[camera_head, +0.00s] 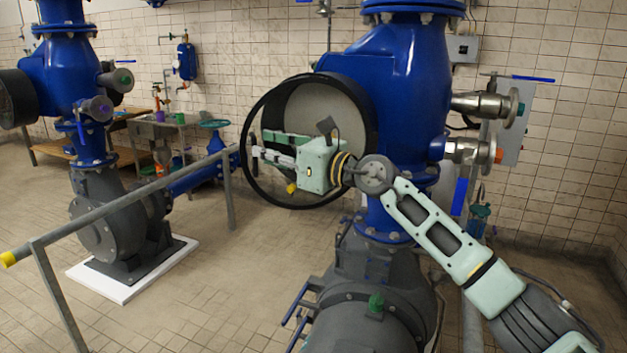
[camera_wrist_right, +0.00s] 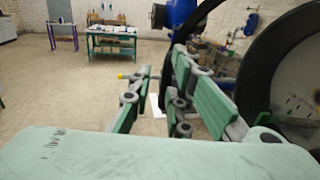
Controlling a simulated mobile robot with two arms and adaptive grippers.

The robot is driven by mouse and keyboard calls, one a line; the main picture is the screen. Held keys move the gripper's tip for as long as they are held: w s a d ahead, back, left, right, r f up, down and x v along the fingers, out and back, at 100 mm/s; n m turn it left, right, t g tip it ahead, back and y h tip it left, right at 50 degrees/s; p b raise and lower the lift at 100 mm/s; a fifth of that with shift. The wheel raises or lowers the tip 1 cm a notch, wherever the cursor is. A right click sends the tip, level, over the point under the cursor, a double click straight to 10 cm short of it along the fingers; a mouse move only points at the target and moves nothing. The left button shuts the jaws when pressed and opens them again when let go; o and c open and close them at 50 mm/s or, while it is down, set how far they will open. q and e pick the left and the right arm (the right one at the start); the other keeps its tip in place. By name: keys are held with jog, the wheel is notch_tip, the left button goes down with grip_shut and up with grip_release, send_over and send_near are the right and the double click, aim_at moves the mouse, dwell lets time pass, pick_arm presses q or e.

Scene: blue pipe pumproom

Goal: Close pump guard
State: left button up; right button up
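The pump guard (camera_head: 256,103) is a dark round rim standing open, swung to the left of the short black round housing (camera_head: 364,105) on the big blue pump. The housing's pale inner face (camera_head: 318,108) shows. My right gripper (camera_head: 262,147) is in front of the opening, its fingers pointing left towards the guard's left side. In the right wrist view its green fingers (camera_wrist_right: 165,95) are spread apart. The guard's dark curved edge (camera_wrist_right: 204,14) runs down behind the right finger and shows in the gap; I cannot tell whether they touch. My left gripper is out of view.
A grey handrail (camera_head: 135,197) with a yellow end crosses the left side. A second blue pump (camera_head: 60,70) stands behind it. Grey pump parts (camera_head: 370,310) lie below the housing. Tiled floor (camera_head: 190,310) is open at the lower left. A green table (camera_wrist_right: 112,42) stands far back.

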jog(key=s+d+n+g+y+b, duration=0.2)
jog(key=s+d+n+g, duration=0.2)
jog(key=s+d, duration=0.5)
jog(key=s+g, duration=0.1)
jog(key=s, duration=0.1)
jog(key=shift+s+d+f+g+y, duration=0.25)
jog(key=shift+s+d+g+y, duration=0.05)
jog(key=shift+s+d, duration=0.1)
